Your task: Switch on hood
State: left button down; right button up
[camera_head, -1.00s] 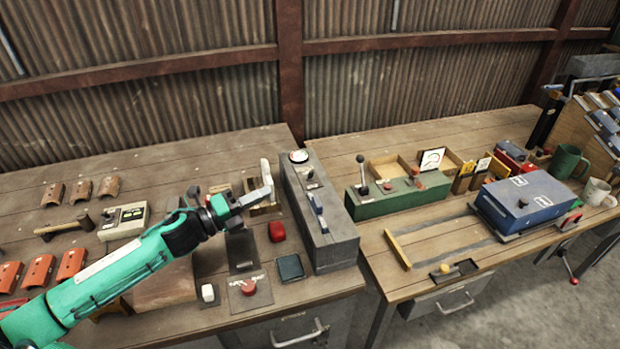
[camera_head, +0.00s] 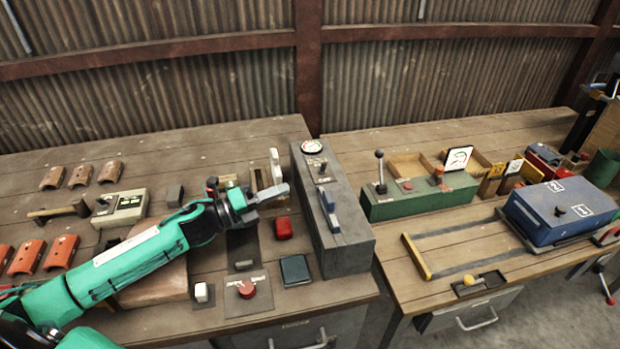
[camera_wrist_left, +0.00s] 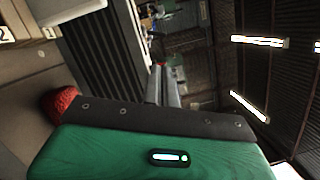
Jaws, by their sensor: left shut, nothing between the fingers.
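No part of the view carries a label I can read as a hood, so I cannot tell which control is its switch. A long grey control box (camera_head: 340,235) stands on the left workbench, with a round gauge (camera_head: 312,146), a small dark knob and blue-grey levers (camera_head: 328,208) on top. A red knob (camera_head: 246,289) sits on a labelled plate at the bench's front. My left gripper (camera_head: 272,194) is shut and empty, left of the grey box and above the bench; its fingers also show in the left wrist view (camera_wrist_left: 163,88). My right gripper is out of view.
Beside the box are a red block (camera_head: 283,228) and a dark square block (camera_head: 295,270). Orange tiles and a hammer (camera_head: 62,213) lie left. On the right bench are a green lever box (camera_head: 400,205) and a blue case (camera_head: 560,210).

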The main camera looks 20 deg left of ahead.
aim_at(315, 183)
pick_arm(q)
jog(key=p+x, duration=0.3)
jog(key=x, duration=0.6)
jog(key=shift+r+p, duration=0.15)
jog(key=shift+p, duration=0.15)
jog(key=shift+w+d, duration=0.25)
jog(key=shift+d, duration=0.1)
jog(key=shift+n+p, duration=0.4)
jog(key=shift+p, duration=0.15)
jog(key=shift+w+a+r+p, duration=0.1)
jog(key=shift+r+p, duration=0.05)
jog(key=shift+p, duration=0.15)
